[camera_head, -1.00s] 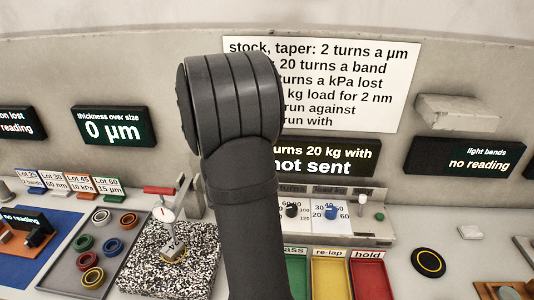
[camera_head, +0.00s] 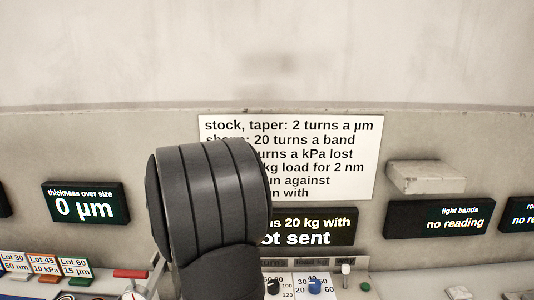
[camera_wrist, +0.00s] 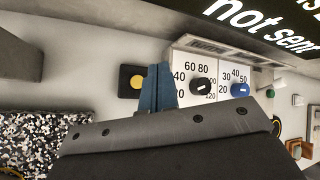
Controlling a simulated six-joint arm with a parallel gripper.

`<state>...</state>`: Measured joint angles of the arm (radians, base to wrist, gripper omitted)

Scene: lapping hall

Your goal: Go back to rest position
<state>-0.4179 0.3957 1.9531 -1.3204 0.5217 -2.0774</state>
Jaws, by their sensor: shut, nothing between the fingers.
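My gripper (camera_wrist: 156,72) shows in the wrist view as blue fingers set together, with nothing between them. It is over the bench, beside the white dial panel (camera_wrist: 223,70) and close to a black square with a yellow disc (camera_wrist: 132,81). Whether the fingers touch anything cannot be told. In the head view my dark grey arm stands upright in front of the wall and hides part of the sign and of a display. The gripper itself is out of sight there.
The panel bears a black knob (camera_wrist: 201,87) and a blue knob (camera_wrist: 240,90). A speckled plate (camera_wrist: 45,140) lies at lower left in the wrist view. The wall holds a text sign (camera_head: 330,155), a thickness display (camera_head: 85,203), a light bands display (camera_head: 440,219) and a grey block (camera_head: 426,177).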

